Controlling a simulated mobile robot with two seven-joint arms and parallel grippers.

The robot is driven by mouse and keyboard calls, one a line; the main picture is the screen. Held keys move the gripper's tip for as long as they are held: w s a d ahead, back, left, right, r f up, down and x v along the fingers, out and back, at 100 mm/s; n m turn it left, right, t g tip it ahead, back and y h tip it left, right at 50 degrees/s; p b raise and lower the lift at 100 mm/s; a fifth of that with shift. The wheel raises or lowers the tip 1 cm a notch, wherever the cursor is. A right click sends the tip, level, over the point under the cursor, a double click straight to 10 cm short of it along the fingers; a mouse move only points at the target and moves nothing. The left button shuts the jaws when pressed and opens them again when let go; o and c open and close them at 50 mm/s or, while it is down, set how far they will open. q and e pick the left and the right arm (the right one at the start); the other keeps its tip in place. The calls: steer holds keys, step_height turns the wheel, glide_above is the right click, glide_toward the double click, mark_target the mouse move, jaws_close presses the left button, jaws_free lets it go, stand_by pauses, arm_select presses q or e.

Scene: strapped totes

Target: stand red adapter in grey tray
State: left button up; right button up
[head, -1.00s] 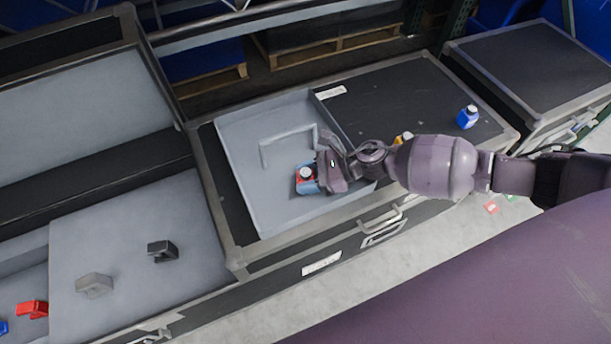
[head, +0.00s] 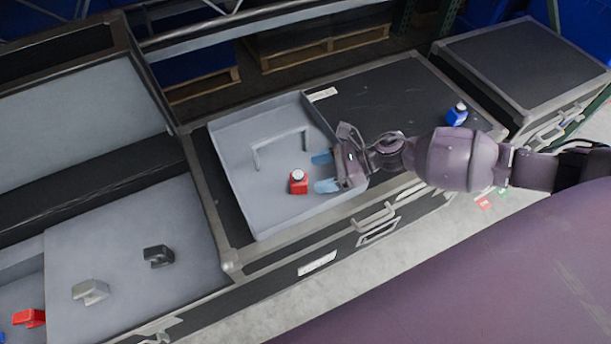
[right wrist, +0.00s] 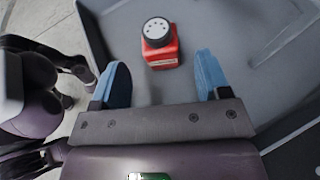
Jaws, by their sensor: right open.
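The red adapter (head: 298,184) stands upright on the floor of the grey tray (head: 241,206), with its round white top facing up. It also shows in the right wrist view (right wrist: 160,45), just beyond the fingertips. My right gripper (head: 324,172) is open and empty, with its blue fingers over the tray to the right of the adapter. In the right wrist view the two blue fingers (right wrist: 162,82) are wide apart, and the adapter is clear of both. My left gripper is not in view.
The tray has a grey raised handle (head: 281,148) behind the adapter. A blue adapter (head: 457,114) stands on the dark case top at right. Black (head: 158,256), grey (head: 91,291) and red (head: 29,318) parts lie at lower left.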

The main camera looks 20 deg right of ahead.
steer(key=v, duration=0.4)
steer(key=shift+d+r, duration=0.1)
steer(key=shift+d, duration=0.05)
steer(key=shift+v, duration=0.85)
